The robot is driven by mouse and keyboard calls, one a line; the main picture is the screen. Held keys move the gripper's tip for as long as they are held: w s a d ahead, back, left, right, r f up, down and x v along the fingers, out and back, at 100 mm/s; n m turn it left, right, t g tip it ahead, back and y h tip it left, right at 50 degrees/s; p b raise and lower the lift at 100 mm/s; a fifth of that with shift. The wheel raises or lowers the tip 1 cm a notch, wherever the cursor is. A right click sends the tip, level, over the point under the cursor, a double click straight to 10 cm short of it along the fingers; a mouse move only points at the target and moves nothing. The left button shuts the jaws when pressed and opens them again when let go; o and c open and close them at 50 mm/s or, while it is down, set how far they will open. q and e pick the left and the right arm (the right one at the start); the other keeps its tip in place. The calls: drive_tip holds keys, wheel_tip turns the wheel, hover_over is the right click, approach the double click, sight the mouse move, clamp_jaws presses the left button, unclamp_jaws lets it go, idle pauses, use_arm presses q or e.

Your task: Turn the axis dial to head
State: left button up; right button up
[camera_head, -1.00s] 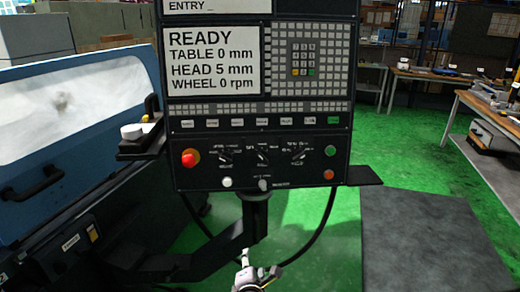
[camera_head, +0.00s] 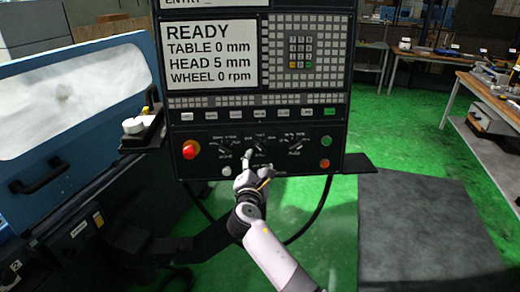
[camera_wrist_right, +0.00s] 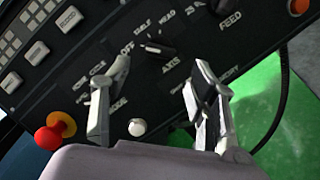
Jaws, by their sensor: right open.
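The axis dial (camera_head: 261,146) is a small black knob in the middle of the dial row on the control panel. In the right wrist view the axis dial (camera_wrist_right: 157,47) has OFF, TABLE and HEAD printed around it and AXIS below. I cannot tell for sure which label it points at. My right gripper (camera_head: 257,167) is at the lower panel, just below the dial. In the right wrist view the gripper (camera_wrist_right: 161,66) is open and empty, with the dial beyond and between its spread fingertips, apart from both. My left gripper is not in view.
The mode dial (camera_head: 225,147) and feed dial (camera_head: 296,147) flank the axis dial. A red emergency button (camera_head: 190,149) is at the left, green (camera_head: 326,140) and orange (camera_head: 324,163) buttons at the right. The screen (camera_head: 211,55) reads READY, HEAD 5 mm. A white button (camera_wrist_right: 137,127) sits below.

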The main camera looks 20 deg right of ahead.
sight(260, 152)
drive_tip(key=x, duration=0.7)
drive_tip(key=shift+a, duration=0.1)
drive_tip(key=shift+s, duration=0.1)
drive_tip(key=shift+c, duration=0.6)
drive_tip(key=c, duration=1)
drive_tip(key=shift+c, duration=0.2)
